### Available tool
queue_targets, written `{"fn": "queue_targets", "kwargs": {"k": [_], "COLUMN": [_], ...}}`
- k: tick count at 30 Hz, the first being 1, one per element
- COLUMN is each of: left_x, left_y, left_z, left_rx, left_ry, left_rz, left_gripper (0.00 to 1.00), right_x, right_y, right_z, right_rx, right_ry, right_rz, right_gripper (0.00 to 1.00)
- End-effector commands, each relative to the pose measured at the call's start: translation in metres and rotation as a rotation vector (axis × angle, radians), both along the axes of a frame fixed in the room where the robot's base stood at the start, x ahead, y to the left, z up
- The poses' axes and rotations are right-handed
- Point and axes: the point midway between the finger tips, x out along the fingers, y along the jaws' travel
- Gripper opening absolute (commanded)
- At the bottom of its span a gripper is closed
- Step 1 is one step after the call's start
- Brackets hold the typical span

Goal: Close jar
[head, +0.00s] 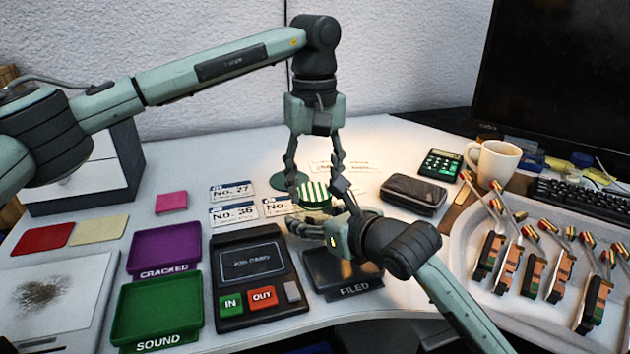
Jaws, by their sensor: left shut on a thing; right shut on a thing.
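A green-and-white striped round lid (314,194) shows in the head view, above the middle of the desk. The jar body below it is mostly hidden by the fingers. My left gripper (314,187) comes down from above, with its fingers on either side of the striped lid, shut on it. My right gripper (321,212) reaches in from the lower right, with its fingers around the jar just below the lid, shut on it. The lid appears to sit on or right over the jar; I cannot tell whether they touch.
A dark green disc (288,180) lies behind the jar. Number cards (233,213) lie left. The black FILED tray (345,287) and card device (247,272) are in front. A black case (413,194), mug (494,163) and tray of hammer parts (470,270) stand right.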

Motion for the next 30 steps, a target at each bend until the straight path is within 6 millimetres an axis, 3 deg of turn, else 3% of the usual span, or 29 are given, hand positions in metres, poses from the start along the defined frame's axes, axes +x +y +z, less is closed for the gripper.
{"fn": "queue_targets", "kwargs": {"k": [9,15,26,27,30], "left_x": [-0.0004,-0.0001,-0.0001,-0.0001,0.0000], "left_y": [0.0004,0.0008,0.0008,0.0008,0.0009], "left_z": [0.0007,0.0005,0.0006,0.0007,0.0006], "left_rx": [-0.001,0.000,-0.001,-0.001,0.000], "left_ry": [-0.002,-0.002,-0.003,-0.003,-0.002], "left_rz": [-0.817,-1.147,-1.215,-1.215,-1.214], "left_gripper": [0.40,0.40,0.40,0.53,0.65], "right_x": [0.0001,0.0001,0.0001,0.0001,0.0002], "right_y": [-0.0004,-0.0004,-0.0005,-0.0005,-0.0006], "right_z": [-0.0018,-0.0019,-0.0021,-0.0021,-0.0022], "right_rx": [-0.003,-0.002,-0.002,-0.002,-0.002], "right_ry": [0.003,0.004,0.004,0.004,0.004], "right_rz": [-0.001,-0.001,-0.001,-0.001,-0.001], "right_gripper": [0.00,0.00,0.00,0.00,0.00]}}
